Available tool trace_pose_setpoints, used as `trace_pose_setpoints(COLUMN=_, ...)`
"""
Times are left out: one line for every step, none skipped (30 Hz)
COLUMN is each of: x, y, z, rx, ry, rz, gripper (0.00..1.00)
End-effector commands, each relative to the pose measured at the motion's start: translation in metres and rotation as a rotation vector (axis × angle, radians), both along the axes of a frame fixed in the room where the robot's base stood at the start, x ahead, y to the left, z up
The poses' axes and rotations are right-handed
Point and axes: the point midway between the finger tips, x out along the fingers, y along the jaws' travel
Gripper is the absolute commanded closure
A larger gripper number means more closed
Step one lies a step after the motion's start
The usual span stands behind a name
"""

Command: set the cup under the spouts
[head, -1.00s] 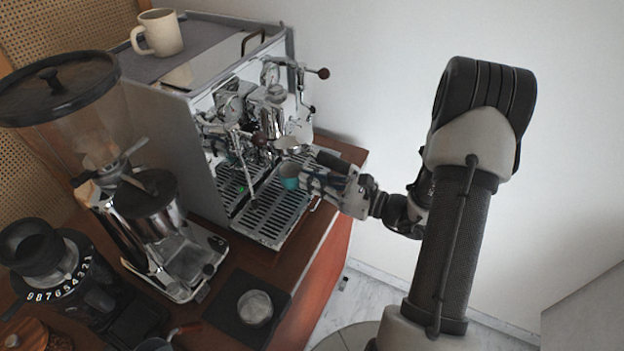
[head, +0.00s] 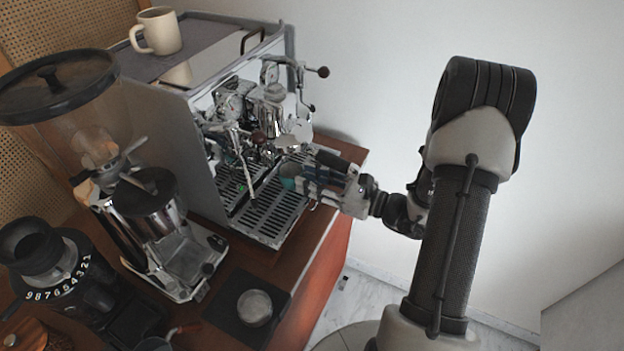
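A teal cup (head: 289,171) shows only in part at my gripper's fingertips, over the right part of the espresso machine's slotted drip tray (head: 262,222). My gripper (head: 300,179) reaches in from the right, low and nearly level, with its fingers at the cup; the fingers hide most of it. The gripper appears shut on the cup. The spouts cannot be made out. Whether the cup touches the tray cannot be told.
A cream mug (head: 157,31) stands on top of the espresso machine (head: 165,140). A grinder (head: 150,215) with a large hopper stands to the left. A tamper (head: 255,307) sits on a dark mat in front. The left part of the drip tray is clear.

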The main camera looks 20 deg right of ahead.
Motion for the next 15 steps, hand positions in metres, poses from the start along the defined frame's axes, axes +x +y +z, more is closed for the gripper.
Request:
trace_pose_setpoints(x=-0.001, y=-0.001, z=0.000, rx=0.000, ry=0.000, rz=-0.001, gripper=0.71)
trace_pose_setpoints(x=-0.002, y=-0.002, z=0.000, rx=0.000, ry=0.000, rz=-0.001, gripper=0.71)
trace_pose_setpoints(x=-0.004, y=-0.004, z=0.000, rx=0.000, ry=0.000, rz=-0.003, gripper=0.71)
trace_pose_setpoints(x=-0.006, y=-0.006, z=0.000, rx=0.000, ry=0.000, rz=-0.004, gripper=0.71)
trace_pose_setpoints(x=-0.009, y=-0.009, z=0.000, rx=0.000, ry=0.000, rz=-0.005, gripper=0.71)
trace_pose_setpoints(x=-0.014, y=-0.013, z=0.000, rx=0.000, ry=0.000, rz=-0.005, gripper=0.71)
trace_pose_setpoints(x=-0.018, y=-0.016, z=0.001, rx=0.000, ry=0.000, rz=-0.007, gripper=0.71)
trace_pose_setpoints(x=-0.023, y=-0.020, z=0.001, rx=0.000, ry=0.000, rz=-0.007, gripper=0.71)
trace_pose_setpoints(x=-0.029, y=-0.025, z=0.001, rx=0.000, ry=-0.001, rz=-0.007, gripper=0.71)
trace_pose_setpoints(x=-0.035, y=-0.030, z=0.001, rx=0.000, ry=-0.001, rz=-0.009, gripper=0.71)
trace_pose_setpoints(x=-0.040, y=-0.034, z=0.002, rx=0.000, ry=-0.001, rz=-0.007, gripper=0.71)
trace_pose_setpoints(x=-0.047, y=-0.039, z=0.002, rx=0.000, ry=-0.001, rz=-0.007, gripper=0.71)
trace_pose_setpoints(x=-0.052, y=-0.044, z=0.002, rx=0.000, ry=-0.001, rz=-0.008, gripper=0.71)
trace_pose_setpoints(x=-0.057, y=-0.047, z=0.002, rx=0.000, ry=-0.001, rz=-0.007, gripper=0.71)
trace_pose_setpoints(x=-0.064, y=-0.052, z=0.002, rx=0.000, ry=-0.002, rz=-0.006, gripper=0.71)
